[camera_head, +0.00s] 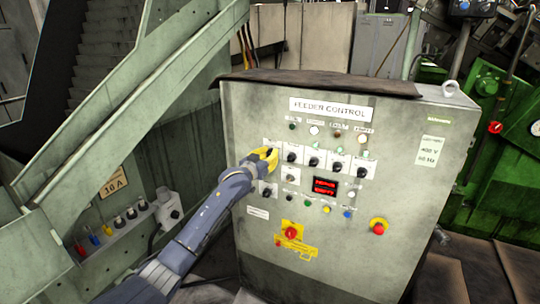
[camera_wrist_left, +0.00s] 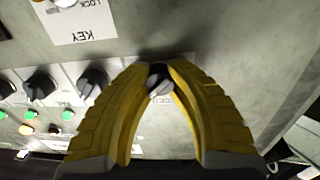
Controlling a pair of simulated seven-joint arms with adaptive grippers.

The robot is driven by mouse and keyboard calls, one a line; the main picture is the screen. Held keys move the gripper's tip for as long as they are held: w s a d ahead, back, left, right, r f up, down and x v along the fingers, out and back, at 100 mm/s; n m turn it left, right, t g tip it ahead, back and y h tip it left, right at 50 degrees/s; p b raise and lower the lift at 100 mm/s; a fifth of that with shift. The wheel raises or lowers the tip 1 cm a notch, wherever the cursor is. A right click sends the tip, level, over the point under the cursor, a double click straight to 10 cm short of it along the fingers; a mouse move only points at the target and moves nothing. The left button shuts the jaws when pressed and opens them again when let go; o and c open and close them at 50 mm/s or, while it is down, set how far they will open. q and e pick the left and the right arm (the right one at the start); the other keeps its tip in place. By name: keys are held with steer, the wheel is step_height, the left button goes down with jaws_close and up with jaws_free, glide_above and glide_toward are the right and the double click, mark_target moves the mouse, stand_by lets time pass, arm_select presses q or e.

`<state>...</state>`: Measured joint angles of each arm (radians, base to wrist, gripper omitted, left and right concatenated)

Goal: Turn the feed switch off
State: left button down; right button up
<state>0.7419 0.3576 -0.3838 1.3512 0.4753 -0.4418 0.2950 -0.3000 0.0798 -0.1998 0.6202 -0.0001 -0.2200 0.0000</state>
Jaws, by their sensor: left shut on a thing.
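The grey-green control cabinet (camera_head: 400,180) is headed "FEEDER CONTROL" and carries rows of black rotary switches. My left gripper (camera_head: 268,156), with yellow fingers, is at the left end of the upper switch row. In the left wrist view, its fingertips (camera_wrist_left: 160,72) are shut on a black rotary switch knob (camera_wrist_left: 160,82), one finger on each side. The small switch labels are too blurred to read, so I cannot tell the feed switch by name. The head view hides the held knob behind the fingers. My right gripper is not in view.
More black switches (camera_head: 313,162) stand close to the right of the gripper. Below are a red display (camera_head: 325,186), a yellow-backed red switch (camera_head: 291,232) and a red emergency button (camera_head: 378,226). A green sloping rail (camera_head: 130,110) runs left of the cabinet.

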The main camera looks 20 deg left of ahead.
arm_select(q)
steer(key=n, duration=0.4)
steer(key=shift+n, duration=2.4)
steer(key=c, duration=1.1)
jaws_free()
steer(key=shift+o, duration=0.2)
steer(key=v, duration=1.2)
steer(key=shift+f, duration=0.25)
steer(key=shift+d, duration=0.15)
